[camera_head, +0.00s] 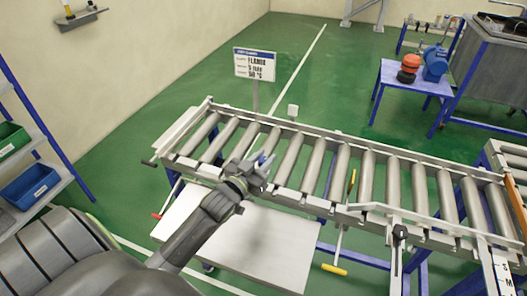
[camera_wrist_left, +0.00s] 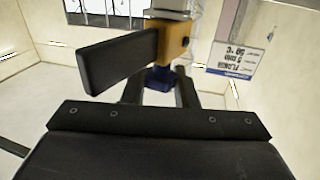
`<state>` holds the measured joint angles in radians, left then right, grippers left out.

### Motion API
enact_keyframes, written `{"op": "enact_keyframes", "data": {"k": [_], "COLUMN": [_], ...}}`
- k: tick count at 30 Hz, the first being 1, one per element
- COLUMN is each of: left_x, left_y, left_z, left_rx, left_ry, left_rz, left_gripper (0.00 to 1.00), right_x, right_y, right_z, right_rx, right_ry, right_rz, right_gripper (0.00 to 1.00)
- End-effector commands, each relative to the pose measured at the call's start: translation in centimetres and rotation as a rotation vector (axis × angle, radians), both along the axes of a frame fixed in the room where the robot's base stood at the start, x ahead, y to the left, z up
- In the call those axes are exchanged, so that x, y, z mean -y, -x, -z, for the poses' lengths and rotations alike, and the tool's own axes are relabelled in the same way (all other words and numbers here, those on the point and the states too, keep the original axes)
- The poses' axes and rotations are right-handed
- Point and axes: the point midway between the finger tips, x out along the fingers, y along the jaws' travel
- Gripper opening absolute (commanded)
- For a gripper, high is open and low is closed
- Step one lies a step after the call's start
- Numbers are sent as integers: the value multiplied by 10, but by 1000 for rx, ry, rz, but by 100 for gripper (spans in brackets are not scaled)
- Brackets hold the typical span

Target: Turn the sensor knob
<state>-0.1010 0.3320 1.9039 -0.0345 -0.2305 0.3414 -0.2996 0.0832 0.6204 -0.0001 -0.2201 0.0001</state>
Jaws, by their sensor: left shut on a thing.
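My left gripper (camera_head: 258,174) is at the near rail of the roller conveyor, towards its left part. In the left wrist view my gripper's two dark fingers (camera_wrist_left: 159,88) close on a small blue knob (camera_wrist_left: 160,78). The knob sits under an orange-yellow block (camera_wrist_left: 176,42), with a flat black paddle (camera_wrist_left: 118,62) beside it. In the head view only a small blue bit shows at the fingertips; the rest of the knob is hidden by the gripper. My right gripper is not in view.
The roller conveyor (camera_head: 312,165) runs across the middle. A sign (camera_head: 255,65) stands behind it. A white board (camera_head: 270,240) lies below the near rail. A blue-legged table (camera_head: 410,80) stands at the back right. Blue shelving with bins (camera_head: 28,188) is at left.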

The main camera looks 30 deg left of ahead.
Motion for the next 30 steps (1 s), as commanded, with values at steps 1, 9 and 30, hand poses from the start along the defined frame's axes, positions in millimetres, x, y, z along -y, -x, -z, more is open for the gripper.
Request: {"op": "enact_keyframes", "data": {"k": [1, 9, 30], "left_x": [1, 1, 1], "left_y": [0, 0, 13], "left_z": [-4, -2, 2], "left_rx": [5, 6, 1], "left_ry": [-2, -5, -3], "left_rz": [-2, -5, -6], "left_gripper": [3, 3, 47], "right_x": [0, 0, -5], "right_y": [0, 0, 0], "right_z": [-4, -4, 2], "right_rx": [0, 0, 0], "right_ry": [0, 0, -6], "right_rz": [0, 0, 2], "right_gripper": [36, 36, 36]}}
